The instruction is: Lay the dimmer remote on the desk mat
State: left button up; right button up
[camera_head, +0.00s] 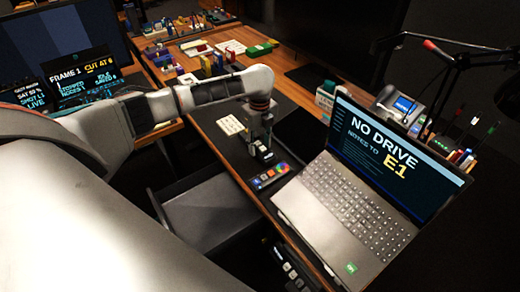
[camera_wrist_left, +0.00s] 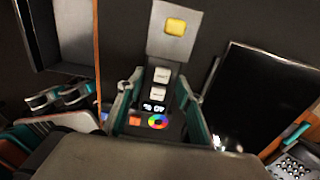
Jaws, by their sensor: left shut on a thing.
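My left gripper (camera_head: 262,148) is shut on the dimmer remote, a narrow dark body with white keys (camera_wrist_left: 161,84). In the left wrist view the remote sits between the two teal-lined fingers (camera_wrist_left: 157,100). The remote also shows small under the gripper in the head view (camera_head: 263,155). The desk mat is the dark sheet (camera_head: 236,155) under and around the gripper. I cannot tell whether the remote touches it. What looks like my right gripper shows at the left of the wrist view (camera_wrist_left: 60,96), beyond the desk edge; its opening is unclear.
A small panel with coloured keys (camera_head: 270,176) lies close to the gripper, by the laptop (camera_head: 350,200). A white sheet (camera_head: 230,125) lies to the gripper's upper left. A dark flat panel (camera_head: 300,130) is to its right. An open drawer (camera_head: 205,210) is below the desk edge.

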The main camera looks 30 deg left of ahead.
aim_at(260, 147)
pick_arm(q)
jog(key=shift+f, duration=0.9)
jog(key=shift+r, duration=0.1)
pick_arm(e)
jog(key=shift+s+f, duration=0.1)
jog(key=shift+f, duration=0.25)
pick_arm(q)
jog(key=shift+f, duration=0.2)
jog(key=o, duration=1.2)
jog(key=shift+c, duration=0.2)
pick_arm(e)
jog(key=shift+r, duration=0.3)
pick_arm(q)
jog(key=shift+r, duration=0.3)
notch_tip(260, 147, up, 12)
jog(key=p, duration=0.2)
jog(key=shift+p, duration=0.35)
pick_arm(e)
jog(key=r, duration=0.2)
jog(key=shift+w+r, duration=0.25)
jog(key=shift+r, duration=0.15)
pick_arm(q)
jog(key=shift+f, duration=0.15)
